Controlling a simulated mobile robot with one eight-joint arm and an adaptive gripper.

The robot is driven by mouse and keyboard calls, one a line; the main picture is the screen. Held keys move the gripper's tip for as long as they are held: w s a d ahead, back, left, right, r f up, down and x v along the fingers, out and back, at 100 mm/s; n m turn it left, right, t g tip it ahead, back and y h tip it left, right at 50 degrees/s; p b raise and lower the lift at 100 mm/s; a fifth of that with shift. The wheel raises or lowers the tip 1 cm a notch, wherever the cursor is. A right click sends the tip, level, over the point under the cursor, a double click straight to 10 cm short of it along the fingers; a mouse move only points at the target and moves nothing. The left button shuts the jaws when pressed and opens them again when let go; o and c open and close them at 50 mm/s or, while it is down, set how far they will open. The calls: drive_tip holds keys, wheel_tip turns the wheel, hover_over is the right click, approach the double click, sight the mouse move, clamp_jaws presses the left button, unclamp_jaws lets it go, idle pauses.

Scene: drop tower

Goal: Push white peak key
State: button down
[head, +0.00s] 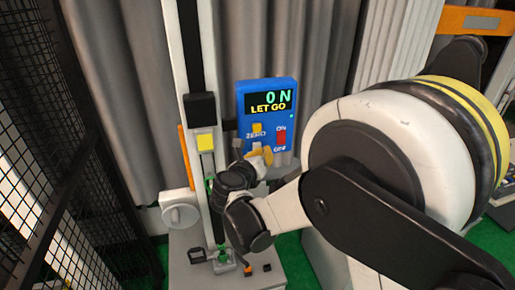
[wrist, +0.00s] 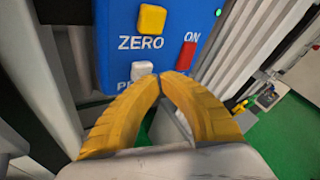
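The white peak key (wrist: 142,69) sits on the blue control box (wrist: 112,45), below the yellow ZERO key (wrist: 152,18). Its label is partly hidden by my finger; only "P" and part of another letter show. My gripper (wrist: 161,79) has its two yellow fingers brought together at the tips, with nothing seen between them. The tips overlap the key's lower right edge in the wrist view; I cannot tell whether they touch it. In the head view my gripper (head: 262,157) is in front of the box's lower part. The box display (head: 270,103) reads "0 N" and "LET GO".
A red ON/OFF switch (wrist: 187,55) is just right of the white key. The test tower column (head: 200,130) stands left of the box, with a grey knob (head: 180,211) at its side. A black mesh fence (head: 75,130) is at far left.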

drive_tip(key=shift+w+a, duration=0.15)
drive_tip(key=shift+w, duration=0.35)
idle(0.5)
drive_tip(key=shift+s, duration=0.2)
drive_tip(key=shift+s+d+b, duration=0.3)
drive_tip(key=shift+s+b, duration=0.05)
drive_tip(key=shift+s, duration=0.35)
drive_tip(key=shift+s, duration=0.1)
drive_tip(key=s, duration=0.2)
drive_tip(key=s+d, duration=0.1)
drive_tip(key=s, duration=0.1)
drive_tip(key=shift+s+d+b, duration=0.15)
drive_tip(key=shift+s+b, duration=0.15)
drive_tip(key=shift+b, duration=0.05)
drive_tip(key=shift+d, duration=0.1)
idle(0.4)
